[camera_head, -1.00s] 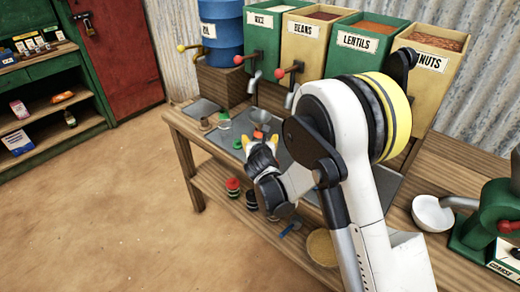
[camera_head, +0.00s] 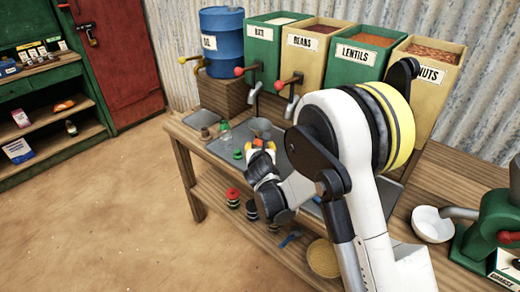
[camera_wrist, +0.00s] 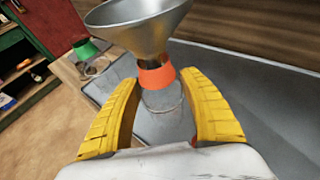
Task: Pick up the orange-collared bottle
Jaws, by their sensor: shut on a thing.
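The orange-collared bottle (camera_wrist: 165,99) is clear glass with an orange collar (camera_wrist: 157,76), and a metal funnel (camera_wrist: 140,24) sits at its top. In the wrist view my gripper (camera_wrist: 161,80) has its yellow fingers on either side of the bottle, shut on it. In the head view my gripper (camera_head: 262,149) is over the grey counter tray, with the funnel (camera_head: 260,125) just beyond. The orange collar shows small between the fingertips. I cannot tell whether the bottle's base touches the tray.
A clear bottle with a green collar (camera_head: 225,127) stands left of the gripper. The blue drum (camera_head: 222,45) and the bins with taps are behind. A white bowl (camera_head: 432,224) and the green grinder (camera_head: 485,220) are at the right. Several jars stand on the lower shelf.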

